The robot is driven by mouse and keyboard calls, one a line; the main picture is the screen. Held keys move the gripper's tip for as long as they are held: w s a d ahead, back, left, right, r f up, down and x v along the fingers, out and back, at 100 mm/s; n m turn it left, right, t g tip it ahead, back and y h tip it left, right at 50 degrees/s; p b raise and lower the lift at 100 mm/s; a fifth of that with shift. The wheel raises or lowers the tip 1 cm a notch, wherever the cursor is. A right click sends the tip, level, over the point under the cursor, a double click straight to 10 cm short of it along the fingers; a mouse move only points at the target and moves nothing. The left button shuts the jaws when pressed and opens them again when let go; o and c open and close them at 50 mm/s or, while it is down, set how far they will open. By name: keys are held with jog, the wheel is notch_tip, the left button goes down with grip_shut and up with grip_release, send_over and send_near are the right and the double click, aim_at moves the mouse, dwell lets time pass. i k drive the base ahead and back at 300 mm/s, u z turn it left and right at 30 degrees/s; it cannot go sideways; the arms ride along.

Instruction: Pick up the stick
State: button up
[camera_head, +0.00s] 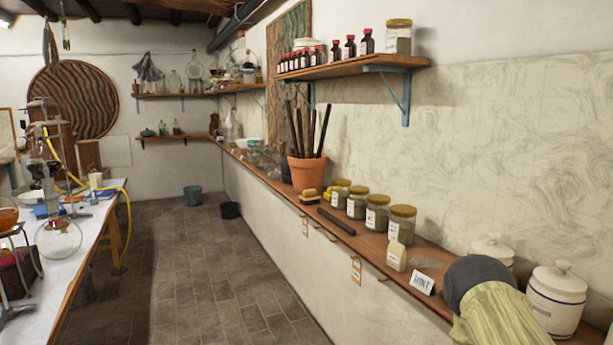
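A dark, slim stick (336,222) lies flat on the long wooden ledge, near its front edge. Several more dark sticks (312,128) stand upright in a terracotta pot (306,172) farther along the ledge. My gripper is not in view. Part of my arm shows at the lower right and hides some of the ledge there.
Lidded glass jars (377,213) stand behind the lying stick. A wall shelf (353,67) with bottles hangs above. Bare tiled floor (215,277) separates the ledge from the left table (75,268).

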aim_at(351, 231)
jog(key=u, duration=1.3)
jog(key=i, duration=2.4)
jog(key=z, duration=1.85)
jog(key=i, duration=0.25)
jog(key=u, duration=0.1)
